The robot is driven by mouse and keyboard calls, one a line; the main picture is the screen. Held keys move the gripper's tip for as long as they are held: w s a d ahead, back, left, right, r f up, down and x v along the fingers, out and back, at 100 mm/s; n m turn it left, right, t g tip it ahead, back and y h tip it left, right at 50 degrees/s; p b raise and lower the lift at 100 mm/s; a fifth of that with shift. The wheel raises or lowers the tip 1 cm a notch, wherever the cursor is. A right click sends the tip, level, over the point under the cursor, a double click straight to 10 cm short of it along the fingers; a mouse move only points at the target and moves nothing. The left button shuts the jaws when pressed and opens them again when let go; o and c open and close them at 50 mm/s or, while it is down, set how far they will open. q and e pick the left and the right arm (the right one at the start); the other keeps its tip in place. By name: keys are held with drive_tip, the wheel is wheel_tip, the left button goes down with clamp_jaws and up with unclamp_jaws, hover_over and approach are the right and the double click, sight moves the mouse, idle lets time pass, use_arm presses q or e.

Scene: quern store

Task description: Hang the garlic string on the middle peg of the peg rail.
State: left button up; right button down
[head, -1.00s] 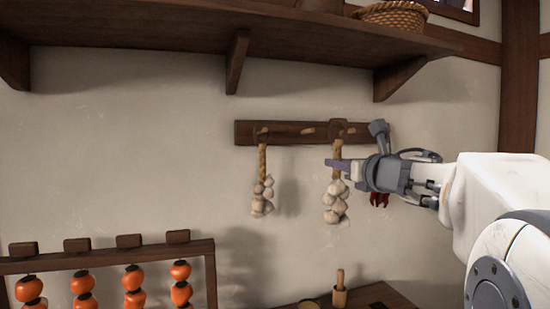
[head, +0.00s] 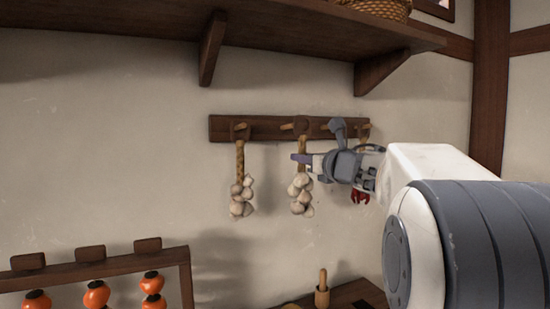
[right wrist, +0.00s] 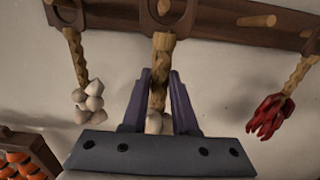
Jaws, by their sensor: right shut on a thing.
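The held garlic string (head: 301,187), pale bulbs below a braided stem, hangs upright from my right gripper (head: 305,159). The fingers are shut on its stem, which also shows between them in the right wrist view (right wrist: 159,85). Its dark top loop (head: 301,124) is at the peg rail (head: 224,128), overlapping the middle peg (head: 287,127). In the right wrist view a peg end shows within the loop, but I cannot tell how far the peg passes through. My left gripper is out of view.
Another garlic string (head: 240,190) hangs at the left, and a red chili bunch (right wrist: 270,116) at the right. A bare peg (right wrist: 257,20) stands between the held string and the chilies. A shelf (head: 130,40) is above; a persimmon rack (head: 90,262) is lower left.

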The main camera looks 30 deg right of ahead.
drive_tip(key=w+f, duration=0.1)
drive_tip(key=w, duration=0.6)
idle(0.7)
drive_tip(key=shift+w+d, duration=0.1)
idle(0.5)
drive_tip(key=c, duration=0.6)
unclamp_jaws()
drive_tip(key=shift+f, duration=0.1)
